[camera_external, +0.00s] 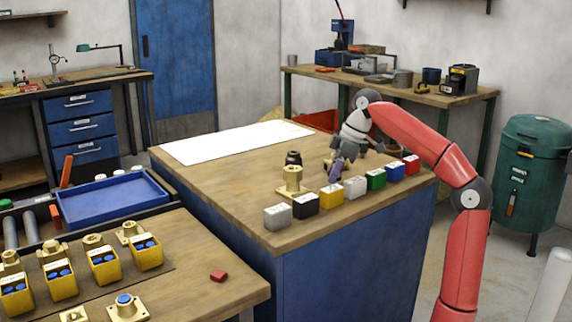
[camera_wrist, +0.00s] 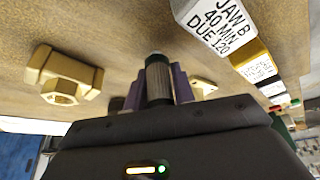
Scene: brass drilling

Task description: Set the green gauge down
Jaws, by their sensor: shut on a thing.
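My gripper (camera_external: 336,172) hangs low over the wooden bench top, behind the row of coloured blocks. In the wrist view its purple fingers (camera_wrist: 157,88) are shut on a short upright cylinder, the gauge (camera_wrist: 158,76). It has a dark grey-green ribbed body and a paler end. Its green shows only faintly, and I cannot tell whether its lower end touches the bench. In the external view the gauge is hidden by the fingers.
A brass fitting (camera_external: 293,184) with a dark piece (camera_external: 293,158) above it stands left of my gripper. Another brass fitting (camera_wrist: 66,76) lies in the wrist view. A white labelled block (camera_wrist: 213,22) is close by. A white sheet (camera_external: 235,142) covers the bench's far left.

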